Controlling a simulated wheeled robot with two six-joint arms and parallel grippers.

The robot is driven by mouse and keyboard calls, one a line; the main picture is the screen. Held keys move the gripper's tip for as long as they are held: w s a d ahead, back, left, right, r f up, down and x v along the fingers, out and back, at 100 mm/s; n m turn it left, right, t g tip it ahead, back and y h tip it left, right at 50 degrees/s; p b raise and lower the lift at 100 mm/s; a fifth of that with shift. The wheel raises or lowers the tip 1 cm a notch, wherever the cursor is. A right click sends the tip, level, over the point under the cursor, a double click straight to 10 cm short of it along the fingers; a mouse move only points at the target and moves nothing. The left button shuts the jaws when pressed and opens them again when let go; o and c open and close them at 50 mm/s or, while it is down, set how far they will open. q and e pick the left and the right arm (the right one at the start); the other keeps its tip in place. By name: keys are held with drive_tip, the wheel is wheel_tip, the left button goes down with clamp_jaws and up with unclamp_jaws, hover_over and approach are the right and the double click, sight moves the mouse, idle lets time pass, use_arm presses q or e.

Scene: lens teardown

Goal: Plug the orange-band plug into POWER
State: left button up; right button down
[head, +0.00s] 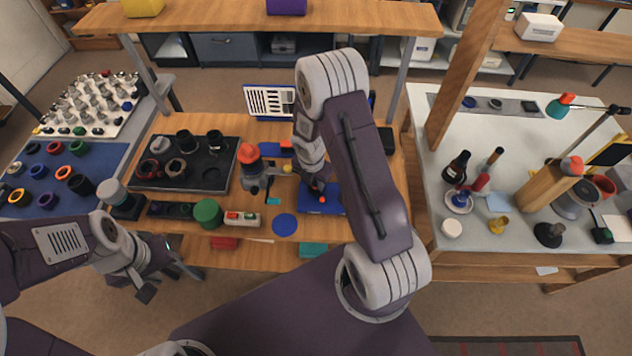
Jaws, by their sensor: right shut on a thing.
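My right gripper (318,187) reaches down over the middle of the wooden bench and is shut on a small dark thing, mostly hidden by the gripper. A small orange spot (322,199) shows just below the fingertips, against a blue box (312,207) on the bench. It may be the band of the orange-band plug; I cannot tell whether it touches the box. No POWER label is readable.
A dark tray (222,186) with lens parts stands on the bench's left. An orange-topped device (250,165), a green cylinder (208,213) and a blue disc (285,224) are near the right gripper. A white slotted panel (268,101) stands behind. Side tables hold other parts.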

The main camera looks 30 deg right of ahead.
use_arm(q)
drive_tip(key=shift+f, duration=0.2)
use_arm(e)
drive_tip(key=shift+s+a+f, duration=0.15)
drive_tip(key=shift+s+f, duration=0.25)
drive_tip(key=shift+f, duration=0.15)
drive_tip(key=c, duration=1.1)
unclamp_jaws()
drive_tip(key=shift+w+a, duration=0.1)
drive_tip(key=shift+a, duration=0.05)
use_arm(q)
drive_tip(key=shift+w+a, duration=0.1)
drive_tip(key=shift+a, duration=0.1)
use_arm(e)
drive_tip(key=r, duration=0.1)
drive_tip(key=r+p, duration=0.1)
drive_tip(key=r, duration=0.2)
drive_tip(key=shift+w, duration=0.25)
use_arm(q)
drive_tip(key=shift+w+d+r+p, duration=0.15)
drive_tip(key=shift+r+p, duration=0.25)
drive_tip(key=shift+r, duration=0.25)
drive_tip(key=shift+w+d+r+p, duration=0.15)
drive_tip(key=shift+r+p, duration=0.25)
drive_tip(key=shift+r, duration=0.2)
use_arm(e)
drive_tip(key=r, duration=0.4)
drive_tip(key=a+r, duration=0.1)
drive_tip(key=r, duration=0.1)
drive_tip(key=shift+s, duration=0.15)
